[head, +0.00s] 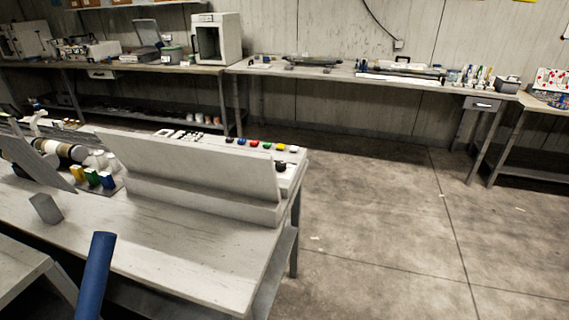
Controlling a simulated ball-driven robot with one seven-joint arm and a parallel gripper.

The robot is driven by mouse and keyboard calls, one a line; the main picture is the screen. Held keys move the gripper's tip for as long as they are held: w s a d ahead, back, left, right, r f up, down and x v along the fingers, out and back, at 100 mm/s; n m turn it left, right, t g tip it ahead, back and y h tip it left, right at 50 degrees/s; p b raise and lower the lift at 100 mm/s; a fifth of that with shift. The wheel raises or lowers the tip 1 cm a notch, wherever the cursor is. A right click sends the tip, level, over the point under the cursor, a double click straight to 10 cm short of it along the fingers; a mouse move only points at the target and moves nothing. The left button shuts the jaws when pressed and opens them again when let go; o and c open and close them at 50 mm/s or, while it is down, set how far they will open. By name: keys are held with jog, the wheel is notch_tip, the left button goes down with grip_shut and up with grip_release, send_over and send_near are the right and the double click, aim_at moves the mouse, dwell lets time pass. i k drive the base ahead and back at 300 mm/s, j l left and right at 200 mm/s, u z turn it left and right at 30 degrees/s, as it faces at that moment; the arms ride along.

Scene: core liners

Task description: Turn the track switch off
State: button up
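I cannot pick out the track switch for certain. A row of small coloured pieces (262,145) in red, blue, green and yellow sits on a pale ledge behind a raised grey panel on the near bench; they may be buttons or caps. At the far right edge stands a pale panel with red marks (553,79), too small to read. My gripper is not in view.
The near bench (180,240) carries the raised grey panel (195,165), a grey block (46,208) and yellow, green and blue pieces (92,177). A blue tube (97,270) rises in front. Long benches line the back wall. The concrete floor (390,230) at right is clear.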

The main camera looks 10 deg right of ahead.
aim_at(281, 166)
jog(key=u, duration=0.25)
jog(key=i+l+u, duration=0.15)
jog(key=l+u, duration=0.25)
jog(key=i+l+u, duration=0.1)
jog(key=l+u, duration=0.25)
